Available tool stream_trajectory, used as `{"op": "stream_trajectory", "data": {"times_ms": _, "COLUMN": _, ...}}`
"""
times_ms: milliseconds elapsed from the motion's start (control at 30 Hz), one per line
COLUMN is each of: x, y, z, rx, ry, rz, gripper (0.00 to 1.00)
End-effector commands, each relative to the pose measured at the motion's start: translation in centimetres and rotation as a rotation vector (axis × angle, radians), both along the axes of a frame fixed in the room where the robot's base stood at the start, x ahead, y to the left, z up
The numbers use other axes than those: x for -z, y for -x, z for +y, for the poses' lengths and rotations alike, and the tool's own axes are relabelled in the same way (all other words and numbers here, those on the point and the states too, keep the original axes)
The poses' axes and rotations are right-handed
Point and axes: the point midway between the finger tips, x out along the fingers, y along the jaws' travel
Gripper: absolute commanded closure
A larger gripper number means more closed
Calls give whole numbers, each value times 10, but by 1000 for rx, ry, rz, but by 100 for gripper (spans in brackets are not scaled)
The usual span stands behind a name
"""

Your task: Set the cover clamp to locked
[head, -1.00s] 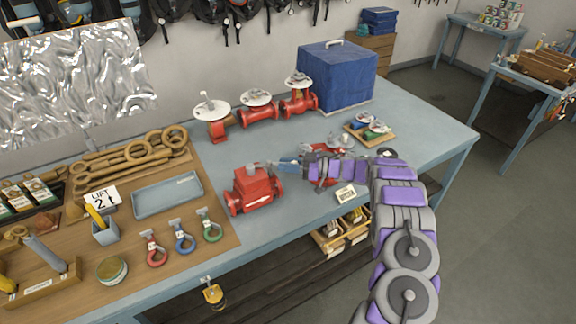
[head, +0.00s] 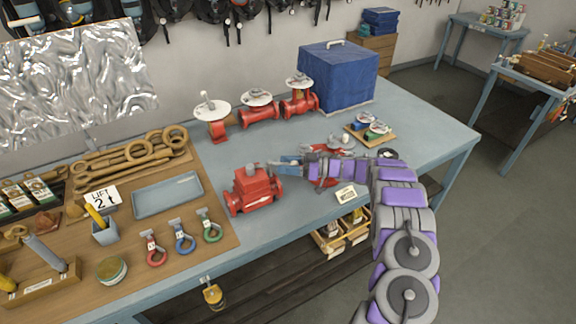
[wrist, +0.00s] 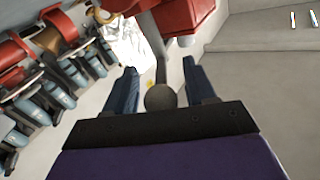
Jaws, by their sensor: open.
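A red valve body (head: 253,191) stands on the blue-grey bench, left of my gripper (head: 279,162). In the wrist view, a grey lever with a round knob (wrist: 160,97) runs down from a red body (wrist: 185,16). I take this lever to be the cover clamp's handle. My gripper (wrist: 161,78) is open, with one blue finger on each side of the knob. The knob lies between the fingers near the palm, with gaps visible on both sides. In the head view the lever is too small to make out, so its setting cannot be told.
More red valves with white handwheels (head: 258,109) stand behind. A blue covered box (head: 338,75) is at the back right. A small label (head: 346,194) is near the front edge. A blue tray (head: 167,194) and colored shackles (head: 184,240) are on the left.

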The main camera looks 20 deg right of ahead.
Motion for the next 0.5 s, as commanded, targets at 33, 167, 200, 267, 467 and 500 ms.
{"op": "stream_trajectory", "data": {"times_ms": 33, "x": -1, "y": 0, "z": 0, "rx": 0, "ry": 0, "rz": 0, "gripper": 45}}
{"op": "stream_trajectory", "data": {"times_ms": 167, "x": -8, "y": -1, "z": 0, "rx": -1, "ry": 1, "rz": 0, "gripper": 45}}
{"op": "stream_trajectory", "data": {"times_ms": 200, "x": -12, "y": -1, "z": 0, "rx": -1, "ry": 2, "rz": -1, "gripper": 45}}
{"op": "stream_trajectory", "data": {"times_ms": 267, "x": -20, "y": -1, "z": 0, "rx": -2, "ry": 1, "rz": -1, "gripper": 45}}
{"op": "stream_trajectory", "data": {"times_ms": 467, "x": -36, "y": 13, "z": 2, "rx": -1, "ry": -1, "rz": 3, "gripper": 45}}
{"op": "stream_trajectory", "data": {"times_ms": 500, "x": -36, "y": 17, "z": 3, "rx": -1, "ry": -1, "rz": 3, "gripper": 45}}
